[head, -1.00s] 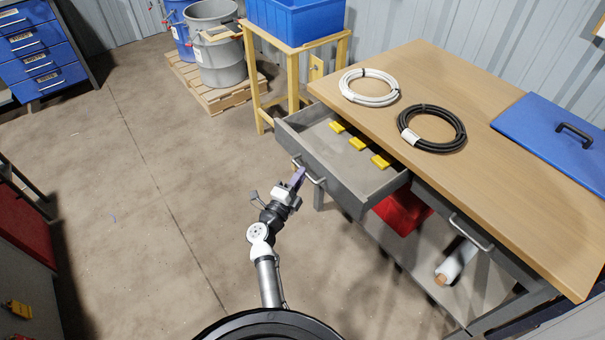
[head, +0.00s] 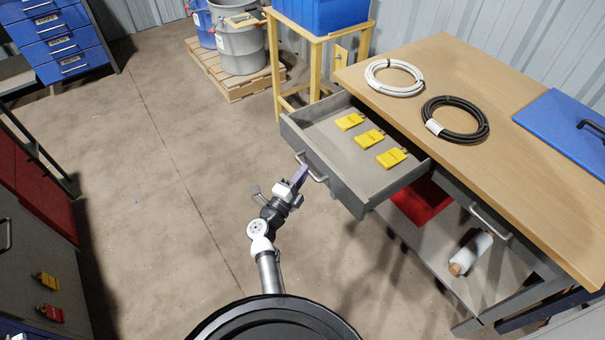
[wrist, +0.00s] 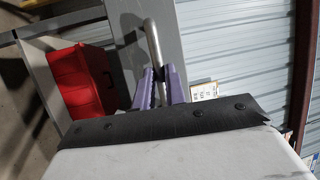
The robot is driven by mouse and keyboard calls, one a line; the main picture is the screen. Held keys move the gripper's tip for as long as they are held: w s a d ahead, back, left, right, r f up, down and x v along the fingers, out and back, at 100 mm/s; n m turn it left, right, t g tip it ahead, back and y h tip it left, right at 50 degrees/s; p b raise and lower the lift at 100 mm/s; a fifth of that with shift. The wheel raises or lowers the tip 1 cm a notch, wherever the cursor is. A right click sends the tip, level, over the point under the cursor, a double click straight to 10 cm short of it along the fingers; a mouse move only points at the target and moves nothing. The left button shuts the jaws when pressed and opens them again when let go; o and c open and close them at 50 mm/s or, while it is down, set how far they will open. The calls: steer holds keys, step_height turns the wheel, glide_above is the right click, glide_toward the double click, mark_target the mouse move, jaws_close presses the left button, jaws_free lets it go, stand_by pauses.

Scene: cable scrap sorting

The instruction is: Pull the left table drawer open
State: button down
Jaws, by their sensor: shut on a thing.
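The left table drawer (head: 340,178) stands well out from under the wooden tabletop (head: 455,80). Its grey inside shows, with several yellow tags (head: 369,138) lying in it. My gripper (head: 301,174) is at the drawer's front, shut on the metal bar handle (head: 318,180). In the wrist view, the purple fingers (wrist: 161,86) are around the handle (wrist: 154,42), close to the grey drawer front. The fingers hide part of the handle. The right drawer's handle (head: 491,222) shows farther right, and that drawer is closed.
A white cable coil (head: 394,78) and a black coil (head: 455,119) lie on the tabletop. A red bin (head: 422,200) and a white roll (head: 470,253) are on the lower shelf. A yellow stand (head: 318,60) is behind the drawer. Open floor lies to the left.

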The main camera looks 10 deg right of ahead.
steer(key=c, duration=1.5)
jaws_free()
steer(key=shift+o, duration=0.2)
steer(key=b+v, duration=0.3)
steer(key=v, duration=1.1)
